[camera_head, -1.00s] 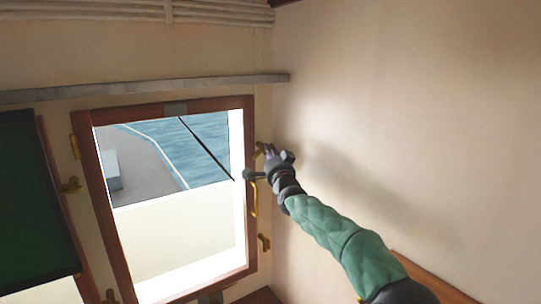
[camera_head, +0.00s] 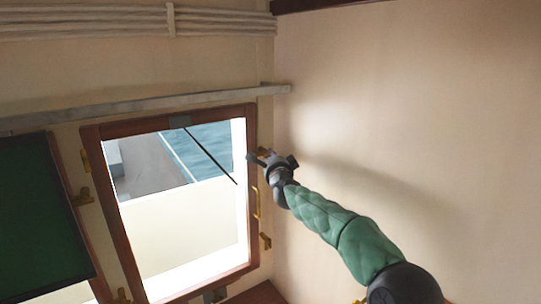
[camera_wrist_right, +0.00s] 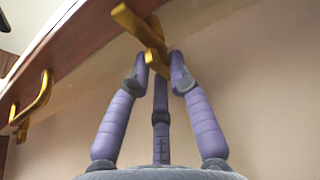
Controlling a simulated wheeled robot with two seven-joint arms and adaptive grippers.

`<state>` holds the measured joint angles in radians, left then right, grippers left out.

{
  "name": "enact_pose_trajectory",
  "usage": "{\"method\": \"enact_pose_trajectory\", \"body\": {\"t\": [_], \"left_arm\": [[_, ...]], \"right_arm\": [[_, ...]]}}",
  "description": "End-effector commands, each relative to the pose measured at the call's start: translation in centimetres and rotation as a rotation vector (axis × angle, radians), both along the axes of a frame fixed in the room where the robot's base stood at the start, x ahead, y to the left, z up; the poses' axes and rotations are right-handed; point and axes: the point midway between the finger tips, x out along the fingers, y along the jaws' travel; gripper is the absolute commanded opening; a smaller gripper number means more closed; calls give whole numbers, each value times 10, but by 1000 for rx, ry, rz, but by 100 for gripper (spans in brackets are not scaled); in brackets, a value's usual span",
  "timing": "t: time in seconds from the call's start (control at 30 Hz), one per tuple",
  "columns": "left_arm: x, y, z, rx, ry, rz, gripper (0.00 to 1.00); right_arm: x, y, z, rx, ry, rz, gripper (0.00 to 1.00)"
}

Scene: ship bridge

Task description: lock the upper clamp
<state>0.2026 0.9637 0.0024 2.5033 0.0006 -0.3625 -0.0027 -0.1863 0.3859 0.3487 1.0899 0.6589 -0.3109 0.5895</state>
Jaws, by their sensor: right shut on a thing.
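The upper clamp (camera_head: 264,151) is a small gold piece at the upper right side of the wooden window frame (camera_head: 252,130). In the right wrist view the upper clamp (camera_wrist_right: 135,24) shows as a gold bar with a cross piece, reaching the frame's edge. My right gripper (camera_head: 262,160) is at this clamp, with its arm coming from the lower right. In the wrist view the right gripper's purple fingers (camera_wrist_right: 160,62) are closed around the clamp's near end. Part of the clamp is hidden behind the fingertips. My left gripper is not in view.
A gold window handle (camera_head: 256,203) and a lower clamp (camera_head: 266,241) sit below on the same side. More gold clamps (camera_head: 83,197) are left of the window. A grey rail (camera_head: 150,104) runs above. The wall (camera_head: 420,120) at right is bare.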

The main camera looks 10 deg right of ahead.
Motion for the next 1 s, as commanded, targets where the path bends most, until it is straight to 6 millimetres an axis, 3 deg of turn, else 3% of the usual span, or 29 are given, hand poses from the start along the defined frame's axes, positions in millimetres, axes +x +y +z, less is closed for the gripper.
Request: {"method": "enact_pose_trajectory", "body": {"t": [0.03,0.47,0.5,0.53,1.0], "left_arm": [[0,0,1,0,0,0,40],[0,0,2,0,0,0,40],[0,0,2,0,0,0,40],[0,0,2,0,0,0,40],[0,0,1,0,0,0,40]], "right_arm": [[-1,-8,14,8,-21,-16,0],[-1,-9,13,16,-17,-16,0],[-1,-9,13,16,-17,-16,32],[-1,-9,13,16,-17,-16,40],[0,-4,7,12,-7,-7,41]]}}
